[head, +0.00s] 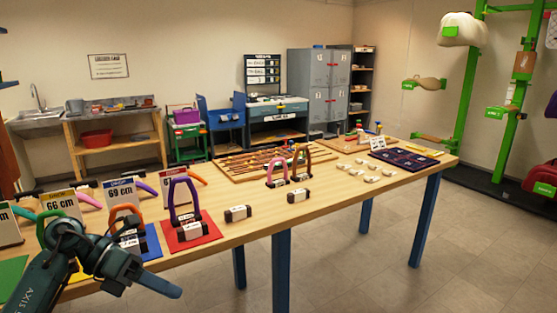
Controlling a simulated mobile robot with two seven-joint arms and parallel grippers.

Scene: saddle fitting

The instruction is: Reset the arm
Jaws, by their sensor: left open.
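My left arm comes in at the lower left. Its gripper (135,272) hangs over the near left edge of the table (345,200), in front of the coloured mats. The jaws are open, and I see nothing held between them. One bluish finger points right, past the table edge. My right gripper is not in view. A purple arch (184,200) stands upright on a red mat (192,238), to the right of my left gripper. An orange arch (126,219) stands on a blue mat (151,243) just behind the gripper, and the gripper partly hides that area.
A wooden rack (235,166) is farther back. Open floor (370,270) lies in front of the table.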

